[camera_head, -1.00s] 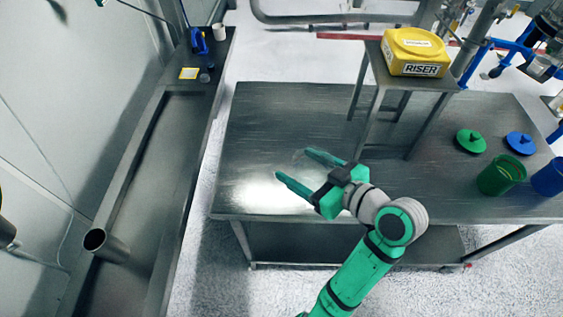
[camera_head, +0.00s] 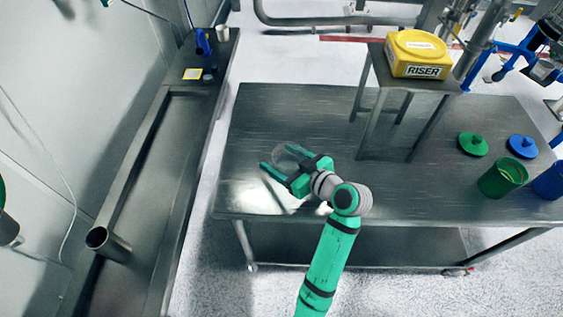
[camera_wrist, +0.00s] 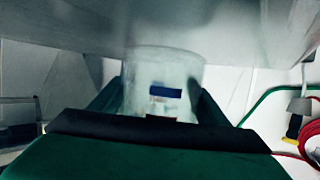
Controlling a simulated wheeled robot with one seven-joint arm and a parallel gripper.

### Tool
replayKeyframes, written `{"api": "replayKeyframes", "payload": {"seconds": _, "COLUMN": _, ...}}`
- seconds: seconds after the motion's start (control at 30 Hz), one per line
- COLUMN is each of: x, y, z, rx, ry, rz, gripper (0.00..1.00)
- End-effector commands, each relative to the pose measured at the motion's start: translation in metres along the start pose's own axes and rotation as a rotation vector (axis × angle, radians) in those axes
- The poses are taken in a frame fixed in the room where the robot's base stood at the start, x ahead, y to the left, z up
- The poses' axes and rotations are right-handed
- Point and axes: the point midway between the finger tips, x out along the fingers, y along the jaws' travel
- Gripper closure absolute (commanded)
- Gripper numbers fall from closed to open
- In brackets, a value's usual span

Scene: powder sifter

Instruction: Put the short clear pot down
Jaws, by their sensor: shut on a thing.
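The short clear pot (camera_wrist: 165,78) is see-through, with a small blue patch showing on it in the wrist view. It sits between the two green fingers of my gripper (camera_head: 277,156), which is shut on it. In the head view the pot (camera_head: 288,155) is only a faint outline between the fingers. My gripper is over the left part of the grey metal table (camera_head: 290,105). In the wrist view a grey surface lies close to the pot's upper edge in the picture; I cannot tell if they touch.
A small stand with a yellow riser box (camera_head: 420,52) is at the back right of the table. Green (camera_head: 473,144) and blue (camera_head: 522,146) lids and a green pot (camera_head: 502,178) and blue pot (camera_head: 549,179) are at right. The table's left part is otherwise clear.

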Motion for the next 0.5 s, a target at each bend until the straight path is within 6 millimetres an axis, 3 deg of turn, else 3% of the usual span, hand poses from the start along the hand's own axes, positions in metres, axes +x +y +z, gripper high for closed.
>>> {"api": "replayKeyframes", "payload": {"seconds": 0.1, "x": 0.005, "y": 0.000, "z": 0.015, "rx": 0.003, "ry": -0.001, "rz": -0.001, "gripper": 0.63}}
{"api": "replayKeyframes", "payload": {"seconds": 0.5, "x": 0.007, "y": 0.000, "z": 0.020, "rx": 0.001, "ry": 0.000, "rz": 0.000, "gripper": 0.63}}
